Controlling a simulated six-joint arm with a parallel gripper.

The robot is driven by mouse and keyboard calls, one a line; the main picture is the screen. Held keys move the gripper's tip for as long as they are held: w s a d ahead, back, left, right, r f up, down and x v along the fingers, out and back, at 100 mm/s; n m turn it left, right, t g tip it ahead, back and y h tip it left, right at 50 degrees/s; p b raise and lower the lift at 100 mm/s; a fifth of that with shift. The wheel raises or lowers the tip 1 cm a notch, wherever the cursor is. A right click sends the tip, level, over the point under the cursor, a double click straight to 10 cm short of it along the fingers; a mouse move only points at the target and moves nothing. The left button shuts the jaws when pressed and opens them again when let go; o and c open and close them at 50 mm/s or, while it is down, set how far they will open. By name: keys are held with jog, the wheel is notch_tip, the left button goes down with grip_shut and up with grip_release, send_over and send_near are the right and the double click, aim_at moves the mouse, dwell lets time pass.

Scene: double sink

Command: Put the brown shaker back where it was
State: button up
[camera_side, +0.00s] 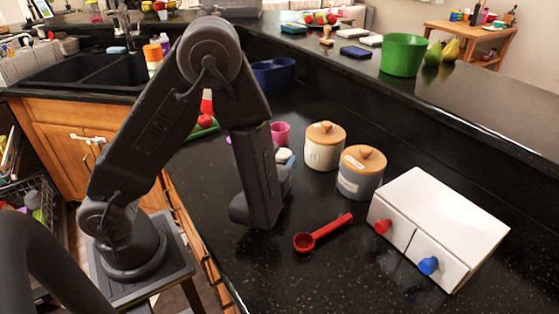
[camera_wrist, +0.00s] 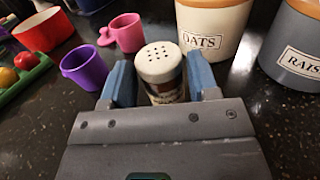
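The brown shaker (camera_wrist: 163,75) has a pale lid with dark holes and a darker, labelled body, seen close up in the wrist view. My gripper (camera_wrist: 161,82) has its blue fingers on both sides of it, with no clear gap, so it looks shut on the shaker. In the side view my gripper (camera_side: 287,172) is low over the dark counter, and only the shaker's pale top (camera_side: 284,155) shows beside the fingers. The shaker's base is hidden, so I cannot tell whether it touches the counter.
A pink mug (camera_wrist: 123,33) and a purple mug (camera_wrist: 84,68) stand left of the shaker. The OATS canister (camera_side: 323,147) and grey RAISINS canister (camera_side: 360,173) stand right. A red scoop (camera_side: 322,234) and white drawer box (camera_side: 438,228) are nearer.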

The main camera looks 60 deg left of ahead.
jog(key=shift+o, duration=1.4)
